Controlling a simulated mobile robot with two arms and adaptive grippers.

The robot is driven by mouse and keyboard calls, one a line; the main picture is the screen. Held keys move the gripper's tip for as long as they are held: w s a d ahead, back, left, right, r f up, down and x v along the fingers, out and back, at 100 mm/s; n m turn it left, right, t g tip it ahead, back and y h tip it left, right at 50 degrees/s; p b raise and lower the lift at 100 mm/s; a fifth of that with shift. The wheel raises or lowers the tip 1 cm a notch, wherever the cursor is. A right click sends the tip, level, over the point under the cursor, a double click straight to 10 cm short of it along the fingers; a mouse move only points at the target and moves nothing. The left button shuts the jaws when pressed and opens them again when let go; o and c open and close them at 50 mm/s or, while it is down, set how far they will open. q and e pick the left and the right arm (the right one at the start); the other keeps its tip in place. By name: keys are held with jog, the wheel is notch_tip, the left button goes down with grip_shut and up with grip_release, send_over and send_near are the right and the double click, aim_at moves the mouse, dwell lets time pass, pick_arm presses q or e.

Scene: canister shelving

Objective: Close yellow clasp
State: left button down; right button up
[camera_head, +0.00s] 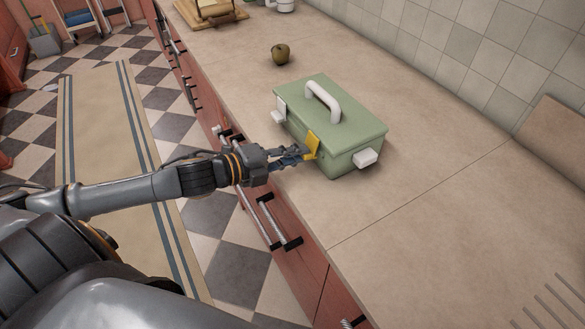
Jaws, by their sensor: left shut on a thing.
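A green box (337,115) with a white carry handle (323,99) on its lid stands on the counter. Its lid is down. The yellow clasp (312,144) is on the long side facing my arm, and I cannot tell from this view whether it is fastened. White side latches sit at both ends, one at the left (279,111) and one at the right (366,157). My left gripper (303,154) is at the yellow clasp, shut on it; its fingertips are partly hard to make out. My right gripper is not in view.
A brown-green round fruit (281,53) sits on the counter behind the box. A wooden rack (211,12) and a white cup stand at the far end. The tiled wall runs along the right. The counter (430,235) in front of the box is clear.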

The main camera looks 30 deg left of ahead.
pick_arm(q)
jog(key=b, duration=0.1)
jog(key=f+t+b, duration=0.1)
jog(key=b, duration=0.1)
jog(key=shift+w+d+f+t+h, duration=0.1)
jog(key=shift+w+f+t+h, duration=0.1)
jog(key=shift+w+t+h, duration=0.15)
jog(key=shift+d+r+t+h+b, duration=0.1)
jog(key=shift+t+h+b, duration=0.3)
jog(key=shift+b, duration=0.45)
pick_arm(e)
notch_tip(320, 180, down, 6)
pick_arm(q)
jog(key=shift+w, duration=0.1)
jog(key=c, duration=1.4)
grip_release()
jog(key=shift+o, duration=0.2)
jog(key=v, duration=1.2)
